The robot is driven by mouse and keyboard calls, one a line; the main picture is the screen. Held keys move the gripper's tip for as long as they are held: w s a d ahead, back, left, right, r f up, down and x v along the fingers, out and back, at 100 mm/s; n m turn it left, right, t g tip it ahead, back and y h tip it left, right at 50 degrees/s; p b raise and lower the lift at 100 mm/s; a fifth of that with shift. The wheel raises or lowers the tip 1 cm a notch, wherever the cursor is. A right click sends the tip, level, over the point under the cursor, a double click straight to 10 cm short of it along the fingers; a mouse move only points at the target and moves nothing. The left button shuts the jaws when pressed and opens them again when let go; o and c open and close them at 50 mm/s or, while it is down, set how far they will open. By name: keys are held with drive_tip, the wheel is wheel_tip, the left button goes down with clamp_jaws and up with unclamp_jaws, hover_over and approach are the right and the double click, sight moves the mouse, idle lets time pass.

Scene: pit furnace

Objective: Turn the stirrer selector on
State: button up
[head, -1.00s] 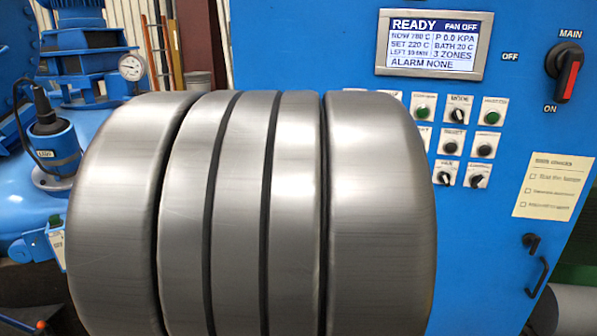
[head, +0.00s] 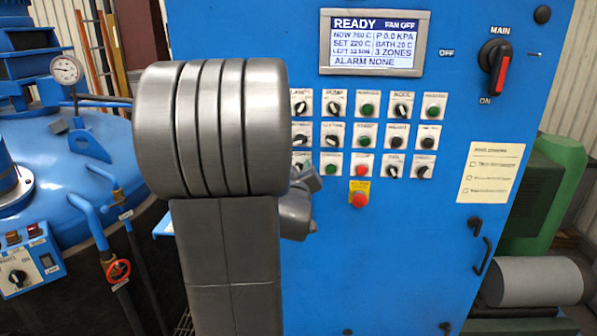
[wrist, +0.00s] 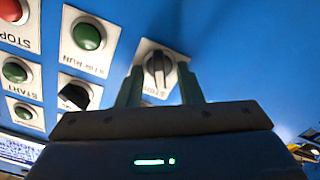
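In the wrist view a black selector knob (wrist: 158,68) sits on a white plate on the blue panel. Its label is mostly hidden by my gripper. The green lamp beside it, labelled STIR RUN (wrist: 87,36), suggests this is the stirrer selector. My gripper (wrist: 160,75) is at the knob, with one green finger on each side of it and small gaps visible. Whether the fingers touch the panel I cannot tell. The knob's handle stands roughly upright in this picture. In the head view my arm covers most of that spot, at the lower left of the button rows.
The blue cabinet has a display (head: 375,43) reading READY and a red-handled main switch (head: 495,68). A red emergency button (head: 359,196) sits below the rows. A blue vessel (head: 90,170) stands left.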

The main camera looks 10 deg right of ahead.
clamp_jaws()
drive_tip(key=shift+b, duration=0.45)
drive_tip(key=shift+s+d+m+b, duration=0.1)
drive_tip(key=shift+m+b, duration=2.7)
drive_tip(key=shift+m, duration=0.15)
drive_tip(key=shift+d+m+b, duration=0.1)
drive_tip(key=shift+m+b, duration=2.65)
drive_tip(key=shift+m, duration=0.2)
